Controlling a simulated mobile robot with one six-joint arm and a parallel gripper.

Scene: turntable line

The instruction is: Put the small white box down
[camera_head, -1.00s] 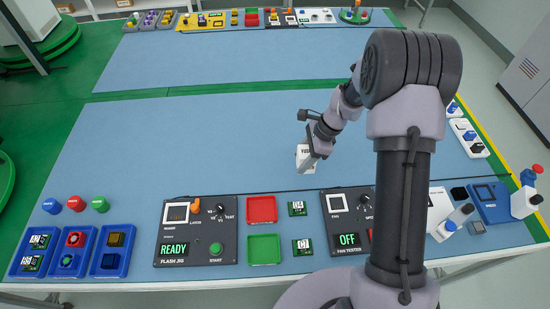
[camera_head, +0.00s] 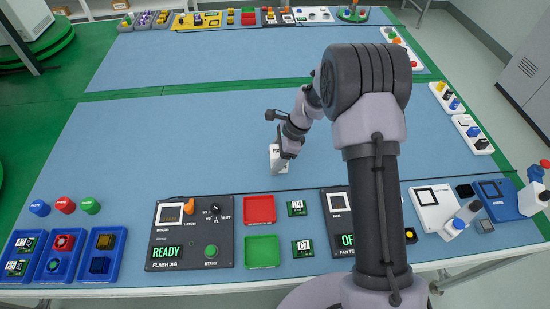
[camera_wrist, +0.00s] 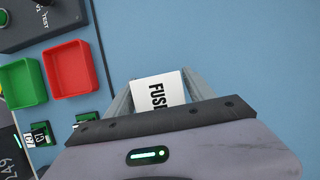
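The small white box (camera_wrist: 158,91) carries black lettering that reads "FUSE" in part. It sits between the two fingers of my gripper (camera_wrist: 160,92), which look closed against its sides. In the head view the box (camera_head: 277,158) is at the end of my gripper (camera_head: 283,148), over the blue table (camera_head: 190,130) behind the row of devices. I cannot tell whether its bottom touches the table. The wrist housing hides the near part of the box.
A red tray (camera_head: 259,209) and a green tray (camera_head: 262,251) stand in front, beside the flash jig (camera_head: 190,235) and two small green boards (camera_head: 297,208). Blue bins (camera_head: 60,255) are at front left. White units stand along the right edge. The table's middle left is clear.

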